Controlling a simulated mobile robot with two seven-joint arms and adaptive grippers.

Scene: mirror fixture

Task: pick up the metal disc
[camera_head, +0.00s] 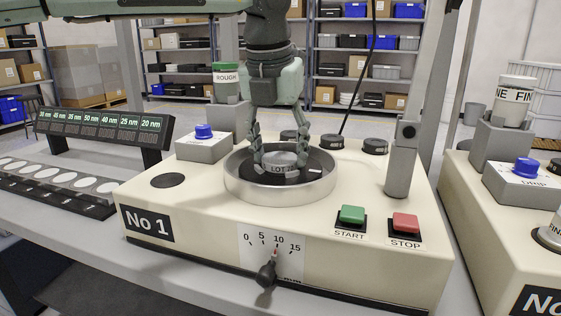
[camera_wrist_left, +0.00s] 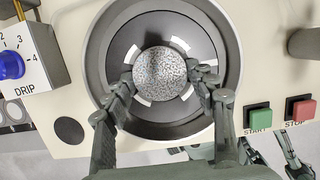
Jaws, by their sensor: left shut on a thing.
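The metal disc (camera_head: 283,159) is a grey, thick round piece with LOT lettering on its side. It is inside the round metal-rimmed bowl (camera_head: 235,185) of the No 1 machine. In the left wrist view the disc (camera_wrist_left: 160,74) shows a speckled grey top, near the middle of the dark plate (camera_wrist_left: 160,112). My left gripper (camera_head: 279,157) points down into the bowl and is shut on the disc, one finger on each side. I cannot tell whether the disc touches the plate. My right gripper (camera_wrist_left: 272,150) shows at the lower right of the left wrist view, fingers apart and empty.
The bowl's rim surrounds the left fingers. A grey post (camera_head: 402,160) stands to the right, and the ROUGH bottle (camera_head: 226,82) stands behind left. The green START button (camera_head: 351,215), red STOP button (camera_head: 405,223) and a dial lever (camera_head: 266,273) are in front.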

